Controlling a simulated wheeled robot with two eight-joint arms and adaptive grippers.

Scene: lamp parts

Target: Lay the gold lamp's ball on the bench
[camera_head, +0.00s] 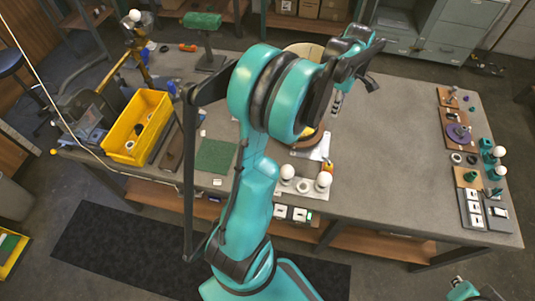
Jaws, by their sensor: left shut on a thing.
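A brass-coloured jointed lamp (124,70) stands at the back left of the bench (405,125). A white ball (135,15) shows at its top. Two more white balls, one left (287,172) and one right (323,179), sit on a pale tray near the front middle; a small gold part (327,164) is beside the right one. My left gripper (369,82) is above the back middle of the bench, far right of the brass lamp. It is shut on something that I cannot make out. My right gripper (478,291) is only partly visible at the bottom right, away from the bench.
A yellow bin (137,126) and a green mat (214,156) are on the left side. A teal lamp (203,22) stands at the back. Small parts and teal lamps with white balls line the right edge. The bench right of centre is clear. My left arm hides the middle.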

